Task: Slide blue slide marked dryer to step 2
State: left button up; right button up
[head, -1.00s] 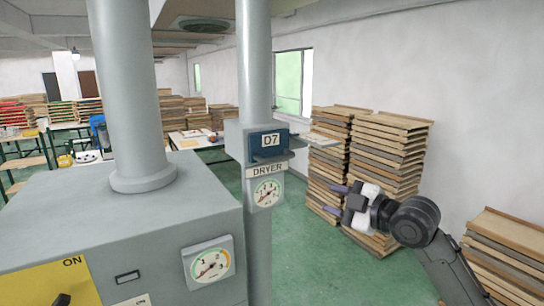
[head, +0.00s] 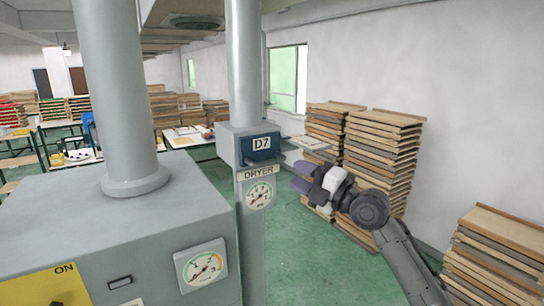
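The blue slide (head: 262,146) marked D7 sits on a grey box on a vertical pipe, left of centre in the head view. A DRYER label (head: 257,173) and a round dial (head: 259,195) are below it. A thin grey plate (head: 308,143) juts out to the right of the slide. My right gripper (head: 301,178) is to the right of the slide, apart from it, with its purple fingers pointing left. The two fingers overlap from this angle, so their opening is unclear. Step marks on the slide cannot be read. My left gripper is not in view.
A large grey cabinet (head: 130,225) with a second dial (head: 201,266) and a yellow ON panel (head: 48,288) fills the left front. Stacks of wooden trays (head: 383,150) stand behind my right arm. Green floor (head: 310,270) is open between cabinet and stacks.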

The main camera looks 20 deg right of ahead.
aim_at(274, 163)
jog(key=p+x, duration=0.2)
jog(key=x, duration=0.4)
jog(key=shift+w+a+r, duration=0.2)
jog(key=shift+w+a, duration=0.05)
jog(key=shift+w, duration=0.05)
jog(key=shift+p+x, duration=0.45)
jog(key=shift+x, duration=0.35)
jog(key=shift+f, duration=0.1)
grip_shut()
